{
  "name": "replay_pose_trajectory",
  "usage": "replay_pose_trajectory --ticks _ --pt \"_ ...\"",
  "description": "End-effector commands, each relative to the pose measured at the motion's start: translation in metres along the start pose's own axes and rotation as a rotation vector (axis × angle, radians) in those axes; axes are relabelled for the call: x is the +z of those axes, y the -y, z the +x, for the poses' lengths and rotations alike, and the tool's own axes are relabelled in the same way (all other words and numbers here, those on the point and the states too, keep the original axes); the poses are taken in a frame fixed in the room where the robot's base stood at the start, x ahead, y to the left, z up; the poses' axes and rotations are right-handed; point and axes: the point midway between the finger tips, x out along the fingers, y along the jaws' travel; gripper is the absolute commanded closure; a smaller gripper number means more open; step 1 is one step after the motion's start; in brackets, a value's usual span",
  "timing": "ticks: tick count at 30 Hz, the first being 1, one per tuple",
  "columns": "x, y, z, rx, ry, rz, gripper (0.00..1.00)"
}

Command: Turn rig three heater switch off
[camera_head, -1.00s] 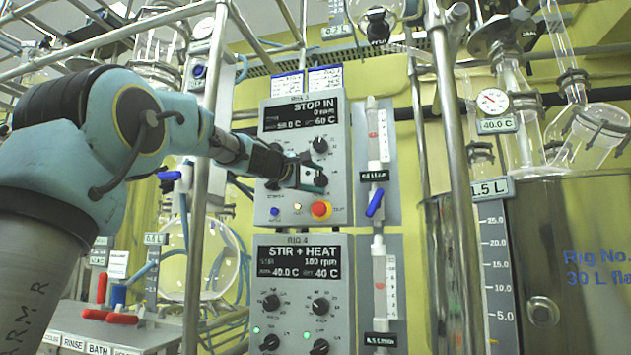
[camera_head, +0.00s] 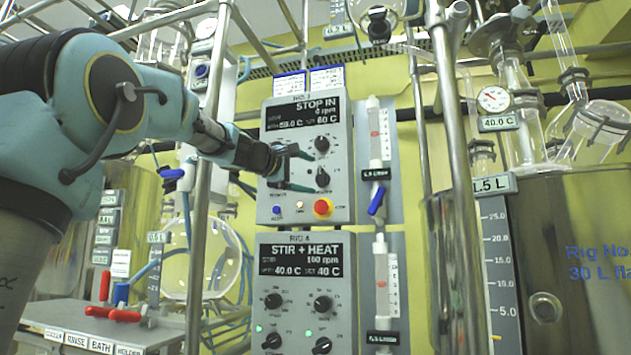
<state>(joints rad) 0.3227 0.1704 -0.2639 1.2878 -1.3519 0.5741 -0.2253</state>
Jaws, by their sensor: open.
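The rig three control box (camera_head: 340,190) is the upper grey panel, with a dark display (camera_head: 301,118) reading "STOP IN" and 60 C at its right. Its upper right knob (camera_head: 321,144) and lower right knob (camera_head: 322,178) are in clear view. The left side of its knob area is partly hidden by my gripper. My gripper (camera_head: 310,170) comes in from the left with its two fingers spread, one above the other, and nothing held. Its fingertips are close to the lower right knob, left of it; whether they touch it I cannot tell. The knob markings are too small to read.
Below the knobs are a blue button (camera_head: 277,210), a pale lit lamp (camera_head: 300,205) and a red stop button (camera_head: 323,208). The rig 4 box (camera_head: 338,300) sits underneath, with green lamps. A steel post (camera_head: 201,210) stands left; a blue-handled valve (camera_head: 376,201) is right.

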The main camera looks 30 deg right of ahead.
Motion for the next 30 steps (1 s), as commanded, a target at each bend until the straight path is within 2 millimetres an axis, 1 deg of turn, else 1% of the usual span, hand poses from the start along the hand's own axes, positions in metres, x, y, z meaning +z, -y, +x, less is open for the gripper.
replay_pose_trajectory --ticks 1,6,9,12,16,30 --pt "-0.001 0.002 -0.012 0.001 -0.004 0.003 0.05" --pt "0.0 0.002 -0.042 0.0 -0.002 0.002 0.05" --pt "0.0 0.001 -0.054 0.0 -0.001 0.001 0.05" --pt "0.0 0.001 -0.062 0.0 -0.001 0.001 0.05" --pt "0.0 0.001 -0.065 0.0 0.0 0.0 0.05" --pt "0.0 0.001 -0.064 -0.001 0.0 0.0 0.05"
